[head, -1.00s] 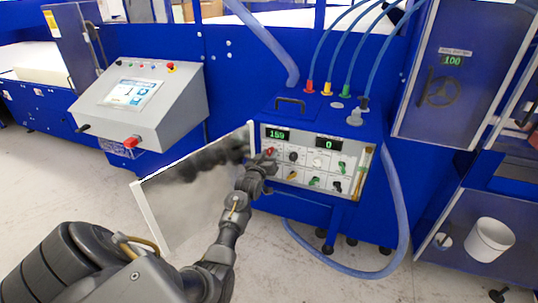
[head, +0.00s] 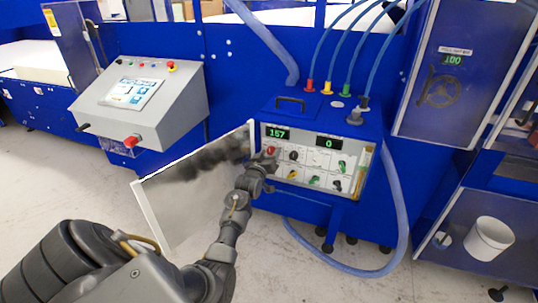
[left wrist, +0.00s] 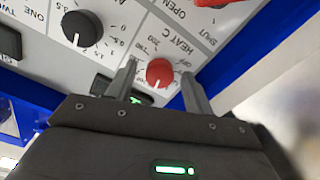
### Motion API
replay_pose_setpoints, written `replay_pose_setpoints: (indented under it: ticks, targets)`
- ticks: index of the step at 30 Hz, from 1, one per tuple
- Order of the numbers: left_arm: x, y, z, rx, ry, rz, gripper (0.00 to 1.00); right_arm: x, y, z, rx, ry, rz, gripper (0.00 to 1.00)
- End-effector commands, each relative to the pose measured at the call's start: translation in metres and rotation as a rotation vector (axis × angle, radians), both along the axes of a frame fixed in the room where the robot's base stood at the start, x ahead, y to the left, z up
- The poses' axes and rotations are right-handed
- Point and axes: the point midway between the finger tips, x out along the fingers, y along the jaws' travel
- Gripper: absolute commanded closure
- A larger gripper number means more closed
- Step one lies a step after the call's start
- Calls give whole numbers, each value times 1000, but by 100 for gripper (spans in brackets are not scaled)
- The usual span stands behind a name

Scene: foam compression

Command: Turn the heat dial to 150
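The heat dial is a red knob (head: 271,150) at the upper left of the white control panel (head: 313,160). The green display (head: 276,134) above it appears to read 157. My left gripper (head: 264,159) is right at the dial. In the left wrist view the red knob (left wrist: 160,72) sits between the two fingers of my left gripper (left wrist: 158,76), with a visible gap on each side. The gripper is open around the dial, and the label "HEAT C" shows beside it. My right gripper is not in view.
A second display (head: 328,142) reads 0. Several other knobs and switches are close by, including a black knob (left wrist: 82,28). A hinged panel door (head: 195,185) stands open left of the box, near my arm. A grey hose (head: 393,215) hangs at the right.

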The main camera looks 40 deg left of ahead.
Motion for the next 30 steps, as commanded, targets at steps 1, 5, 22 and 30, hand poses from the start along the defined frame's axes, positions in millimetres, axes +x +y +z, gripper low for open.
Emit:
replay_pose_setpoints:
  ticks: [1,5,22,30]
  targets:
    - [0,0,0,0,0,0,48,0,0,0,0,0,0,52]
    - [0,0,0,0,0,0,48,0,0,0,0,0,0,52]
    - [-80,-28,-2,2,0,0,48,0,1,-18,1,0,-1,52]
    - [-101,-35,0,0,0,0,48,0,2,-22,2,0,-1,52]
